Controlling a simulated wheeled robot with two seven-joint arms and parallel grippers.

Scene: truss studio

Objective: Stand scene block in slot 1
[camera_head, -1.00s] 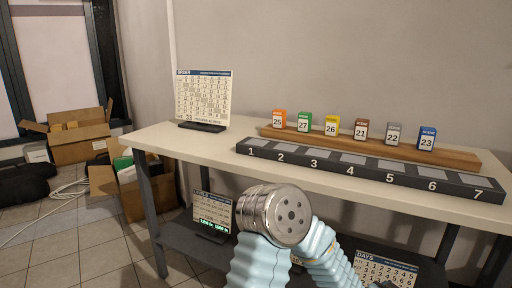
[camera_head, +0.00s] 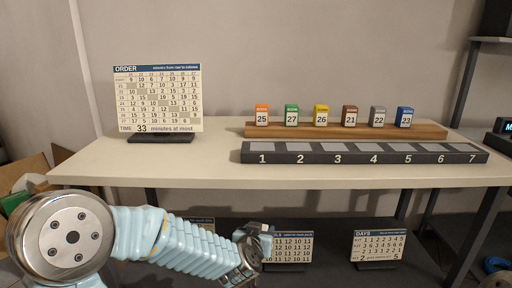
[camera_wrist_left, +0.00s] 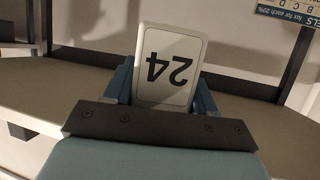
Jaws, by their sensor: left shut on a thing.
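The dark slot board (camera_head: 485,157), numbered 1 to 7, lies along the table; its slots hold no blocks. Slot 1 (camera_head: 262,147) is at its left end. My left gripper (camera_head: 262,232) is in front of and below the table edge in the head view. In the left wrist view it is shut on a white scene block (camera_wrist_left: 168,68) marked 24, which reads upside down there. In the head view that block is hard to make out. My right gripper is not in view.
A wooden rack (camera_head: 432,131) behind the board holds several coloured scene blocks, the orange 25 (camera_head: 262,116) at its left. An order sign (camera_head: 158,98) stands on the table's left (camera_head: 110,165). A days sign (camera_head: 378,245) and another sign stand on the lower shelf.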

